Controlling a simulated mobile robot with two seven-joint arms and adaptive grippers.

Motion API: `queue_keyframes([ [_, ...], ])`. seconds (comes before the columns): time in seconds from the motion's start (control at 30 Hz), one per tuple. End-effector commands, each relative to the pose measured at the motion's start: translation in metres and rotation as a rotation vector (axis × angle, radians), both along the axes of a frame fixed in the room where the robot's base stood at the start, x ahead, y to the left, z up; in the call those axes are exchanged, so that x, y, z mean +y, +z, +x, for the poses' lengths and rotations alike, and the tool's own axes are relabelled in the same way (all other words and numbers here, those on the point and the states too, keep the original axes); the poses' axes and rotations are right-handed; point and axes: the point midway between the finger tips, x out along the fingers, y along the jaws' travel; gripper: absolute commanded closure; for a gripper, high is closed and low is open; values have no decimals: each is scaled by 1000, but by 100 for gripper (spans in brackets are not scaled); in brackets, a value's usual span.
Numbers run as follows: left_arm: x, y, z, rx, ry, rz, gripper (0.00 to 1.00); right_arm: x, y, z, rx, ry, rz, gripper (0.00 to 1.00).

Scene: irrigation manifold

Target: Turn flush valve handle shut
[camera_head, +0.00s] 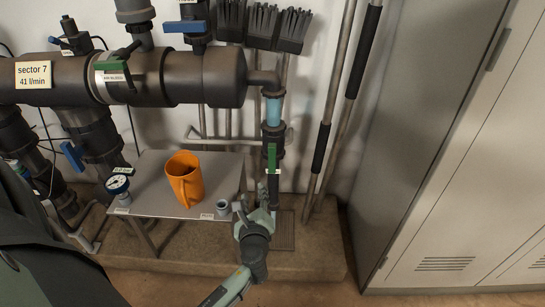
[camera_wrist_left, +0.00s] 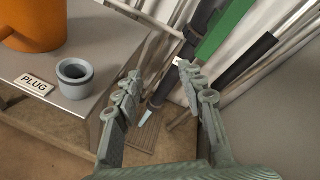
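The flush valve is on the vertical dark pipe at the manifold's right end. Its green handle (camera_head: 272,157) lies lengthwise along that pipe, with a small white tag near its lower end. In the left wrist view the green handle (camera_wrist_left: 224,28) is at the upper right, partly cut off by the frame. My left gripper (camera_head: 256,212) is below the handle, near the pipe's lower end. In the left wrist view its two fingers (camera_wrist_left: 158,88) are spread apart with nothing held between them, and the handle is beyond the fingertips. My right gripper is not in view.
A grey shelf (camera_head: 155,190) left of the gripper bears an orange jug (camera_head: 185,178), a gauge (camera_head: 118,185) and a grey plug (camera_head: 223,208). Long-handled tools (camera_head: 335,110) lean right of the pipe. A grey cabinet (camera_head: 455,150) stands farther right.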

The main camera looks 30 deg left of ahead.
Motion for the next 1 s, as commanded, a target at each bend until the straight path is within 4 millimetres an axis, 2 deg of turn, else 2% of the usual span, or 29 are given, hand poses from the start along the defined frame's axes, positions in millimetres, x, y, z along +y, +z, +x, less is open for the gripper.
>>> queue_keyframes([
  [0.1, -13, 35, 25, 71, -120, 340, 60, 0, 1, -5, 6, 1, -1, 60],
  [0.2, -22, 53, 36, 117, -175, 534, 60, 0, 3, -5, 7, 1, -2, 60],
  [0.3, -27, 61, 43, 143, -200, 636, 60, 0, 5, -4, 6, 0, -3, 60],
  [0.5, -16, 66, 65, 149, -206, 668, 60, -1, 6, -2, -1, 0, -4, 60],
  [0.73, 3, 65, 96, 149, -204, 665, 60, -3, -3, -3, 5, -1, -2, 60],
  [1.0, 12, 64, 109, 149, -206, 661, 60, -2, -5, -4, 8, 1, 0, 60],
])
